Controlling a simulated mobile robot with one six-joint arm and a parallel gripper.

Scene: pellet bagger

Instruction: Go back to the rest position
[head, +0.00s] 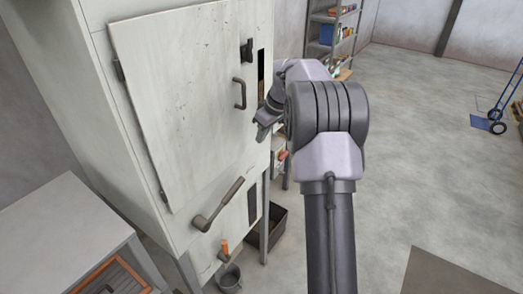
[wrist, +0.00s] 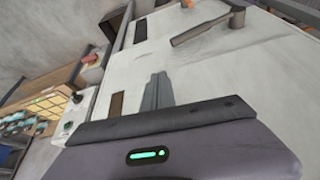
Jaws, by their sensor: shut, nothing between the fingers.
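My gripper (head: 264,130) is at the right side of the tall white machine (head: 185,120), close to its front right edge. In the wrist view my gripper's fingers (wrist: 157,90) are together with nothing between them, in front of the machine's pale panel (wrist: 215,70). Whether the fingertips touch the panel I cannot tell. My arm reaches up from the bottom of the head view and bends over toward the machine. The machine's large door (head: 185,95) is shut, with a dark handle (head: 240,93) on its right side.
A grey lever (head: 218,205) sticks out below the door; it also shows in the wrist view (wrist: 205,27). A bucket (head: 230,277) and black bin (head: 268,230) stand low. A bench (head: 60,235) is at left. Shelves (head: 335,35) and a blue hand truck (head: 497,115) are behind. Floor at right is open.

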